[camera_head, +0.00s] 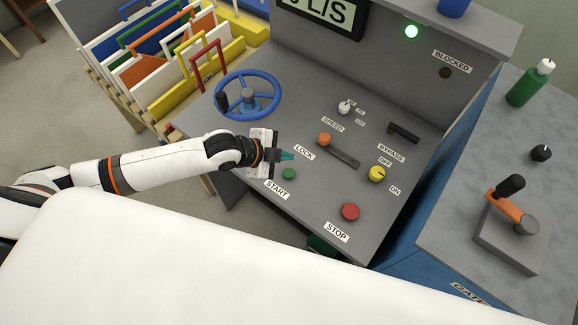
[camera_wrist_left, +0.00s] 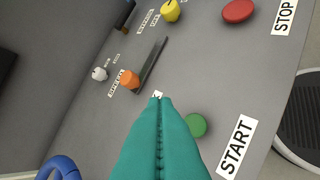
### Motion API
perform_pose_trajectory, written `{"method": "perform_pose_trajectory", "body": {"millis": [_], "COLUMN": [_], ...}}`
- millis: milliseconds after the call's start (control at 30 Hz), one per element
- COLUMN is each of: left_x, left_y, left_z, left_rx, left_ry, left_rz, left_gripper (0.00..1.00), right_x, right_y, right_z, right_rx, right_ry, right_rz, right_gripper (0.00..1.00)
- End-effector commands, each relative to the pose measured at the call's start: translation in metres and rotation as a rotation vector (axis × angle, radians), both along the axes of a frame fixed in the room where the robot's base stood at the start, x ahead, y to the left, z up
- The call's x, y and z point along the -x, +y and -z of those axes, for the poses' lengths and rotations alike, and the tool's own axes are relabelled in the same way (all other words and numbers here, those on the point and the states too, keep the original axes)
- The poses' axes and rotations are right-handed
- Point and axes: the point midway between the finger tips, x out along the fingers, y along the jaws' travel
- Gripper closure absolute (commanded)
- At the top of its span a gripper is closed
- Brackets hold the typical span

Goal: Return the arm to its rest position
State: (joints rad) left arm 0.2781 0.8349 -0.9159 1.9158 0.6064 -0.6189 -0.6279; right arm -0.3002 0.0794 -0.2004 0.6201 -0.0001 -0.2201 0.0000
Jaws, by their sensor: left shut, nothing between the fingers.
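My left arm (camera_head: 150,170) reaches in from the left over the control panel in the head view. Its gripper (camera_head: 288,156) is above the panel near the LOCK label, just up from the green START button (camera_head: 289,174). In the left wrist view the teal fingers (camera_wrist_left: 161,110) are pressed together with nothing between them. The green button (camera_wrist_left: 196,125) lies right beside the fingers there, partly hidden. I cannot tell how far above the panel the fingertips are. My right gripper is not in view.
Around the gripper are a blue handwheel (camera_head: 272,81), an orange-knobbed lever (camera_head: 324,139), a yellow knob (camera_head: 376,174) and a red STOP button (camera_head: 350,212). Colored frames in a rack (camera_head: 165,50) stand behind the arm. A grey side counter (camera_head: 450,190) is at right.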

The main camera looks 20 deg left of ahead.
Motion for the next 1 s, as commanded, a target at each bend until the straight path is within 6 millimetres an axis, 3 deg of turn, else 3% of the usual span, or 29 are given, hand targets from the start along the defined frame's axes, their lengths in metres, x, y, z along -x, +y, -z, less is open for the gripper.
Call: {"method": "perform_pose_trajectory", "body": {"millis": [267,367,500,600,767,1000], "left_x": [0.000,0.007,0.034,0.059,0.089,0.135], "left_y": [0.000,-0.009,-0.041,-0.052,-0.029,0.018], "left_z": [0.000,-0.001,-0.009,-0.021,-0.030,-0.030], "left_rx": [0.001,0.016,0.083,0.141,0.183,0.184], "left_ry": [0.001,0.017,0.098,0.194,0.330,0.483], "left_rz": [-0.001,-0.011,-0.101,-0.266,-0.565,-0.930], "left_gripper": [1.00,1.00,1.00,1.00,1.00,1.00], "right_x": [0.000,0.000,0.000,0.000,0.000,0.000], "right_y": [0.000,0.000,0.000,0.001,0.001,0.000], "right_z": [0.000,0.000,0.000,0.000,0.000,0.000], "right_rx": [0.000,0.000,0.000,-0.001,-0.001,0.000], "right_ry": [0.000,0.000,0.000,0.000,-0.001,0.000], "right_rz": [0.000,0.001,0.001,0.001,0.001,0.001], "right_gripper": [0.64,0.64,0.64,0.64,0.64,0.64]}}
